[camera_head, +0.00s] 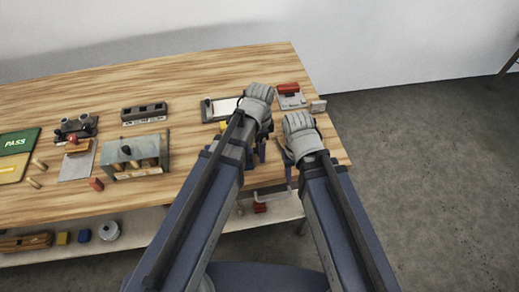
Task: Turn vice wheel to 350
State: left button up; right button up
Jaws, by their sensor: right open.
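I cannot pick out the vice wheel for certain; my arms hide part of the bench's right end. A red block on a grey base (290,97) stands there, just beyond my grippers; I cannot tell if it belongs to the vice. My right gripper (288,172) is open at the bench's front edge, below its grey-covered wrist. My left gripper (261,150) is to its left, mostly behind its own arm and wrist, and its jaws are too hidden to read. I see nothing held in either gripper.
The wooden bench (200,70) has a clear back strip. A clipboard-like board (218,108), a dark block (144,113), a grey rack (135,152) with wooden pegs and a green PASS panel (17,142) lie leftward. A lower shelf (160,218) holds small parts.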

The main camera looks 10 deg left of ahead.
pick_arm(q)
jog(key=c, duration=1.3)
jog(key=shift+w+g, duration=0.4)
jog(key=shift+g, duration=0.2)
jog(key=shift+c, duration=0.2)
jog(key=shift+w+f+g+h+b, duration=0.2)
jog(key=shift+g+h+b, duration=0.2)
jog(key=shift+g, duration=0.1)
jog(key=shift+a+f+g+b, duration=0.1)
jog(key=shift+g+b, duration=0.55)
jog(key=shift+g, duration=0.25)
jog(key=shift+s+g+h+b, duration=0.1)
jog(key=shift+g+h+b, duration=0.35)
jog(key=shift+g, duration=0.25)
jog(key=shift+r, duration=0.2)
